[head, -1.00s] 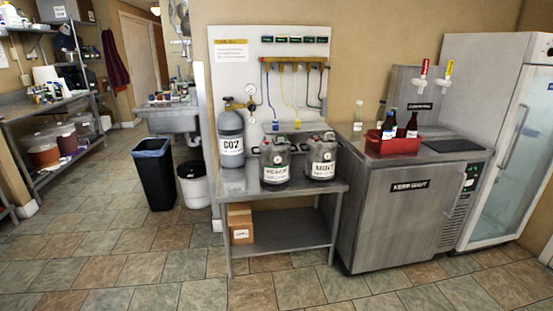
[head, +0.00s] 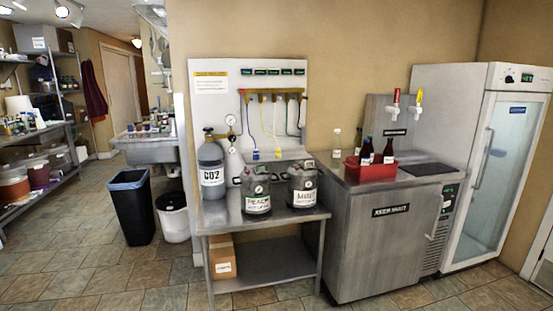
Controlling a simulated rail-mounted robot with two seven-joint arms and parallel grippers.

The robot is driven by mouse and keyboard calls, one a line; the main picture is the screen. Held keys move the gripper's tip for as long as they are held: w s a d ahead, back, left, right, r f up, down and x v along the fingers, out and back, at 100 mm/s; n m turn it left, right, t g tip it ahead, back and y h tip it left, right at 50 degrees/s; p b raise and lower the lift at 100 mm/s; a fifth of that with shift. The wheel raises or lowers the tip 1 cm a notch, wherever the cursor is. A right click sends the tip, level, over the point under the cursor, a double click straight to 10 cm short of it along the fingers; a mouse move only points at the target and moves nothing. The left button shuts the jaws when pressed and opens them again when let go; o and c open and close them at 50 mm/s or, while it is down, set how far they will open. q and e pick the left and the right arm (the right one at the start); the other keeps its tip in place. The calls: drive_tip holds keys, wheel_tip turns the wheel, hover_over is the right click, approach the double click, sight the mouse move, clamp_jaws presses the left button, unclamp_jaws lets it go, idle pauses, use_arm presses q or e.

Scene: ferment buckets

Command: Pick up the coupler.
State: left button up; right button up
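Several thin hoses hang from a yellow manifold (head: 272,92) on the white wall panel (head: 215,110). A small blue fitting (head: 255,154) and a small yellow fitting (head: 278,152) hang at the ends of two hoses, above the kegs. I cannot tell which of these small parts is the coupler. Two grey kegs, the left one (head: 256,190) and the right one (head: 302,186), stand upright on the steel table (head: 225,226), with a grey CO2 cylinder (head: 212,165) to their left. Neither of my grippers is in view.
A cardboard box (head: 222,257) sits on the table's lower shelf. A steel keg cooler (head: 375,240) stands to the right, with a red bottle caddy (head: 370,170) on top. A black bin (head: 132,208) and a white bucket (head: 174,220) stand left. Tiled floor (head: 150,285) in front is clear.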

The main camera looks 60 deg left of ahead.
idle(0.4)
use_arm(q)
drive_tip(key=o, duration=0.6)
